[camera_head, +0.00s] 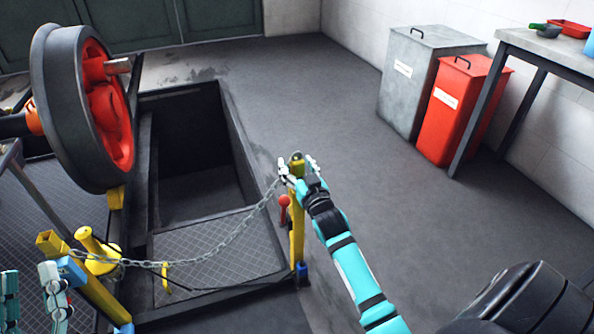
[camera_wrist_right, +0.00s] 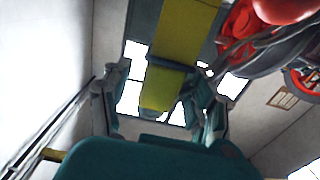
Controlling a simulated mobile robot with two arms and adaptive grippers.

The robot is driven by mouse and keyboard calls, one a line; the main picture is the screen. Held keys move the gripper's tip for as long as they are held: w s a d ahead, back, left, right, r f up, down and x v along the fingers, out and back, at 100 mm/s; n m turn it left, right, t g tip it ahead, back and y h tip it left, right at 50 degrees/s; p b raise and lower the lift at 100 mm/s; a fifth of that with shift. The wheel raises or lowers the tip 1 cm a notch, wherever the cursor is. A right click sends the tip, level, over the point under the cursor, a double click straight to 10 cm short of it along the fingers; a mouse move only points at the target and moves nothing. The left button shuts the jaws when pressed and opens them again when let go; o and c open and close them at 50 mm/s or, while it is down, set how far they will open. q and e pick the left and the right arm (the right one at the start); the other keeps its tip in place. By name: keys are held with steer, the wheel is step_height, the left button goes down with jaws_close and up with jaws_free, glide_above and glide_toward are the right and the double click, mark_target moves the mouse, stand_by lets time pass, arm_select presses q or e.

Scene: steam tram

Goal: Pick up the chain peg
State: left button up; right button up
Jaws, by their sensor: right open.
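A grey chain (camera_head: 222,243) hangs in a sag between a left yellow post (camera_head: 92,290) and a right yellow post (camera_head: 297,240). A small red piece with a round head (camera_head: 283,203) is at the left side of the right post, just below the chain's end; I cannot tell if this is the chain peg. My right gripper (camera_head: 298,167) is open at the top of the right post. In the right wrist view its fingers (camera_wrist_right: 162,100) stand on both sides of a yellow bar (camera_wrist_right: 183,30). Teal parts of my left gripper (camera_head: 32,292) show at the bottom left, cut off by the edge.
An open pit (camera_head: 195,165) with a tread-plate cover (camera_head: 215,250) lies behind the chain. A large red-and-black wheel (camera_head: 85,105) stands at the left. A grey bin (camera_head: 420,75), a red bin (camera_head: 455,110) and a table (camera_head: 560,50) stand at the right. The floor between is clear.

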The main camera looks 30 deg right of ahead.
steer(key=shift+r, duration=0.1)
jaws_close()
arm_select(q)
steer(key=shift+r, duration=0.15)
arm_select(e)
steer(key=shift+r, duration=0.15)
step_height(320, 180, up, 4)
steer(key=shift+r+p, duration=0.25)
steer(key=shift+p, duration=0.9)
step_height(320, 180, up, 5)
steer(key=shift+f+p, duration=0.1)
steer(key=shift+p, duration=0.9)
arm_select(q)
step_height(320, 180, down, 17)
steer(key=w+a+g+y, duration=0.1)
steer(key=a+g+y, duration=0.1)
steer(key=g, duration=0.9)
steer(key=shift+w+y, duration=0.25)
steer(key=shift+y, duration=0.65)
arm_select(e)
steer(key=shift+r, duration=0.2)
